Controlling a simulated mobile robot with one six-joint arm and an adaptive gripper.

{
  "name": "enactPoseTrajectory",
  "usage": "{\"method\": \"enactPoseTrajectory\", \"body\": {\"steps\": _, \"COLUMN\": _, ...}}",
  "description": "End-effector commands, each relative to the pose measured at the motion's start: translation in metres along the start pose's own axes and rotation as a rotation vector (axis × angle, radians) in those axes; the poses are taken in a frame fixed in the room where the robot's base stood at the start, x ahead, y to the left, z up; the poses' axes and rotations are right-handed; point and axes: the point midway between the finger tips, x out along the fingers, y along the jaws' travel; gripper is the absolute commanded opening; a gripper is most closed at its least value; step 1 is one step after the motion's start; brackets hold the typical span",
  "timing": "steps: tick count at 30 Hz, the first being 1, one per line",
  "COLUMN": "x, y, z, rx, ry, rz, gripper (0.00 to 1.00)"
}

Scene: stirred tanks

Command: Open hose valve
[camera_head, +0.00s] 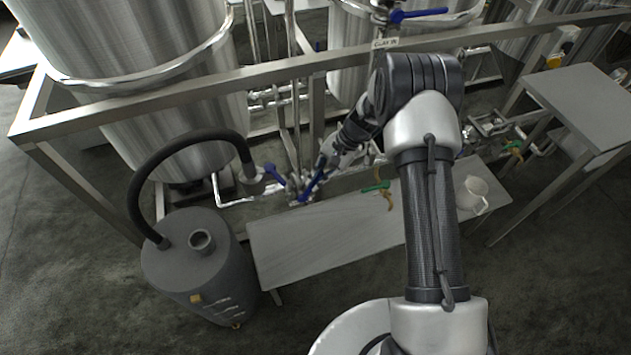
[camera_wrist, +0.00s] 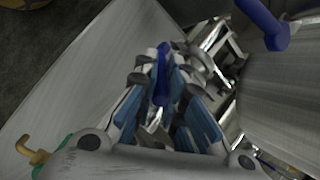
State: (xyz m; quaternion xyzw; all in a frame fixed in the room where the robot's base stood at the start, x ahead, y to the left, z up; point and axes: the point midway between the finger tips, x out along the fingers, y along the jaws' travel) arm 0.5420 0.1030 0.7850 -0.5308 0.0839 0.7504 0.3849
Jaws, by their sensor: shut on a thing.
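My gripper (camera_head: 329,160) reaches down over the pipework behind the low bench. It is shut on a blue valve handle (camera_head: 311,187), which shows between the fingers in the wrist view (camera_wrist: 162,82). The handle slants down to the left from the fingers toward the metal valve body. A second blue handle (camera_head: 274,174) sits just left of it, close to the end of the black hose (camera_head: 150,165). I cannot tell for sure which of the two is the hose valve. The fingers hide part of the held valve.
The grey drum (camera_head: 205,255) with the hose stands at the left. The low bench (camera_head: 325,235) carries a green-handled fitting (camera_head: 377,187) and a white jug (camera_head: 472,193). Large steel tanks (camera_head: 130,40) and a frame rail (camera_head: 200,88) stand behind. A side table (camera_head: 585,100) is at the right.

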Motion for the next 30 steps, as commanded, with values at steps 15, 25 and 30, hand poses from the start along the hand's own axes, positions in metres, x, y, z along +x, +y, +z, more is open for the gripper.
{"method": "enactPoseTrajectory", "body": {"steps": 15, "x": -0.001, "y": 0.001, "z": -0.002, "rx": -0.001, "ry": -0.006, "rz": -0.005, "gripper": 0.14}}
{"method": "enactPoseTrajectory", "body": {"steps": 25, "x": -0.015, "y": -0.005, "z": 0.004, "rx": -0.002, "ry": -0.003, "rz": -0.008, "gripper": 0.33}}
{"method": "enactPoseTrajectory", "body": {"steps": 30, "x": -0.044, "y": -0.014, "z": 0.019, "rx": -0.003, "ry": -0.003, "rz": -0.007, "gripper": 0.33}}
